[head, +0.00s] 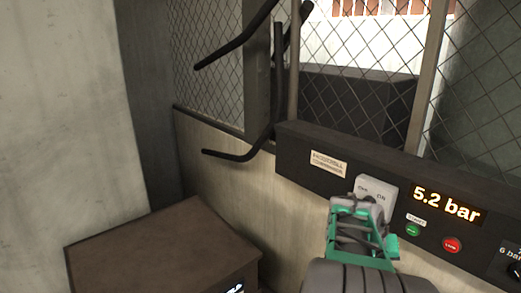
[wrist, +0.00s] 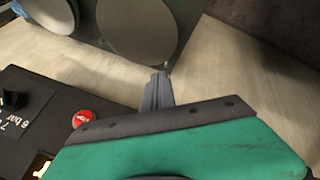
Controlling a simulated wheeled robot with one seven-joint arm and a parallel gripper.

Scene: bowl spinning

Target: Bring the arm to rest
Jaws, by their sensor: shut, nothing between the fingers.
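My gripper (head: 369,208) is at the end of my green arm in the lower right of the head view. It is in front of the dark control panel (head: 308,142), and its tip overlaps the lower edge of a grey switch box (head: 378,188). I cannot tell from this view whether they touch. In the wrist view my gripper (wrist: 158,90) shows as narrow dark fingers, shut together with nothing between them. A pale surface lies behind the fingertips.
The panel has a lit "5.2 bar" display (head: 446,204), a green button (head: 413,230), a red button (head: 452,245) and a knob (head: 516,270). A brown box (head: 160,245) stands lower left. Black bent bars (head: 238,155) stick out by the wire mesh (head: 350,60).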

